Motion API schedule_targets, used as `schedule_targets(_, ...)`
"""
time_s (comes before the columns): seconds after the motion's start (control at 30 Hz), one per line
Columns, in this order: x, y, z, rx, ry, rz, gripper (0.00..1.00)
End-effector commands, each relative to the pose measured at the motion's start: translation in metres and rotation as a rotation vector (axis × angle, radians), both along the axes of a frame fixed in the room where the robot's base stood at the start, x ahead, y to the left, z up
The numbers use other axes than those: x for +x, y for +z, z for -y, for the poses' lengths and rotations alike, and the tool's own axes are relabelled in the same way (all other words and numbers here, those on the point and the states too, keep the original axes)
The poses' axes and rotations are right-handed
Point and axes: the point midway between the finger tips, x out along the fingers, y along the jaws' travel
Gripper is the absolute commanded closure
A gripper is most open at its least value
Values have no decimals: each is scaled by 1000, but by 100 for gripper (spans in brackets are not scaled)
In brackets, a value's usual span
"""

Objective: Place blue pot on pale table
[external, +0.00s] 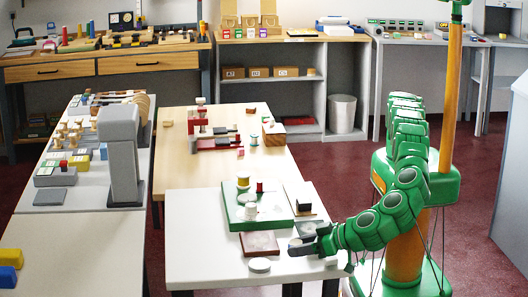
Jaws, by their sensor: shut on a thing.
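The pale table (190,240) is the white-topped table at the front centre. My gripper (298,245) is low over its right front part, beside a brown-framed plate. It is shut on a small, dark greyish object at its fingertips. The object is too small and too much covered to tell its colour or shape. I cannot tell whether it touches the tabletop. I cannot make out a clearly blue pot anywhere in the external view.
A green tray (227,208) with several small spools stands behind my gripper. The brown-framed plate (260,243) and a white disc (260,265) lie to the left. The table's left front part is clear.

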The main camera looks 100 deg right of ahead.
Motion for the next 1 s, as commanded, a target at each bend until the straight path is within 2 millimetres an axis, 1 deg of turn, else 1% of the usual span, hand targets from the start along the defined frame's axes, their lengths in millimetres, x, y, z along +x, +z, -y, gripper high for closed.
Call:
schedule_targets(0.2,0,-27,0,-2,0,-2,89)
schedule_targets(0.27,0,-33,0,-2,-1,-2,89)
schedule_targets(0.7,0,-37,1,-2,-1,-1,89)
schedule_targets(0.73,0,-38,0,-1,-1,-1,58)
schedule_targets(0.8,0,-37,0,-1,-1,-1,47)
schedule_targets(0.9,0,-37,0,-1,-1,-1,34)
schedule_targets(1.0,0,-37,0,-1,-1,-1,34)
